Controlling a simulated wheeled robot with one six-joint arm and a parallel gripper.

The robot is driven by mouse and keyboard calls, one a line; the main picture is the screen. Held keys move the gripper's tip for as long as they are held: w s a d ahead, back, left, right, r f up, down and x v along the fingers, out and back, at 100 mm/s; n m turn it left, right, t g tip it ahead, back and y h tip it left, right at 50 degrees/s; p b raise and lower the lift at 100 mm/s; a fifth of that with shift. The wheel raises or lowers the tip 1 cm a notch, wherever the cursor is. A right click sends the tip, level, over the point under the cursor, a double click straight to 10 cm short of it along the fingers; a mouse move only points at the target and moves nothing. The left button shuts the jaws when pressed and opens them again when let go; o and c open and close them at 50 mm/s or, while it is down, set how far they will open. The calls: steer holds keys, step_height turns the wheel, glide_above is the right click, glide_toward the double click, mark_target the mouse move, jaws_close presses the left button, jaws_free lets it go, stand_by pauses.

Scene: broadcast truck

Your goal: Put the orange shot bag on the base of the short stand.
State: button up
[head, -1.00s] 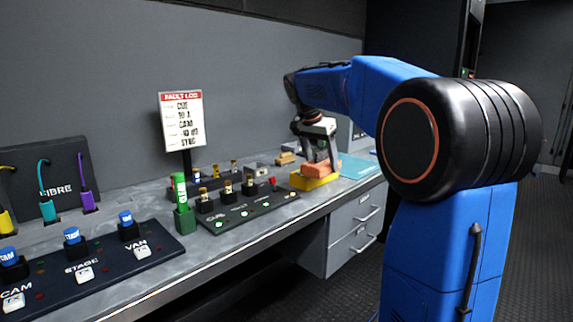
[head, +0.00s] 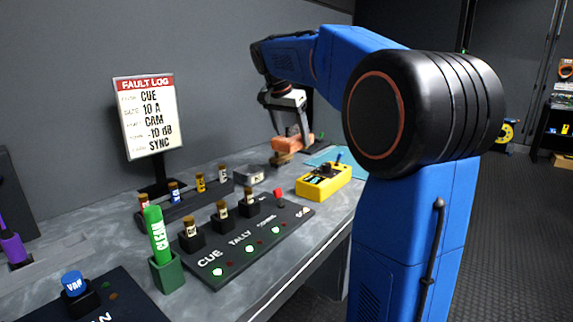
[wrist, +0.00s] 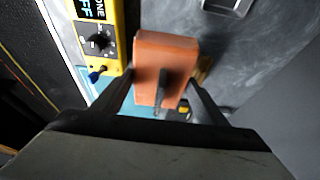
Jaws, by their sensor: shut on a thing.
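The orange shot bag (head: 290,145) is a small block-like orange bag. My gripper (head: 294,137) is shut on it and holds it over the far part of the bench. In the wrist view the bag (wrist: 165,58) sits between the two dark fingers, with a dark strip across its face. A small brown wooden-looking piece (head: 283,158) shows just below the bag in the head view; I cannot tell if they touch. I cannot make out a short stand or its base in either view.
A yellow meter (head: 323,182) with a knob stands near the bench's front edge, right of the bag. A teal mat (head: 322,156) lies behind it. A cue panel (head: 240,235), a green marker in a holder (head: 157,235) and a fault log sign (head: 148,115) stand to the left.

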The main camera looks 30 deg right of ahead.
steer(key=shift+w, duration=0.15)
steer(key=shift+w+f, duration=0.1)
steer(key=shift+f, duration=4.8)
steer(key=o, duration=1.9)
steer(key=shift+f, duration=0.15)
steer(key=shift+o, duration=0.2)
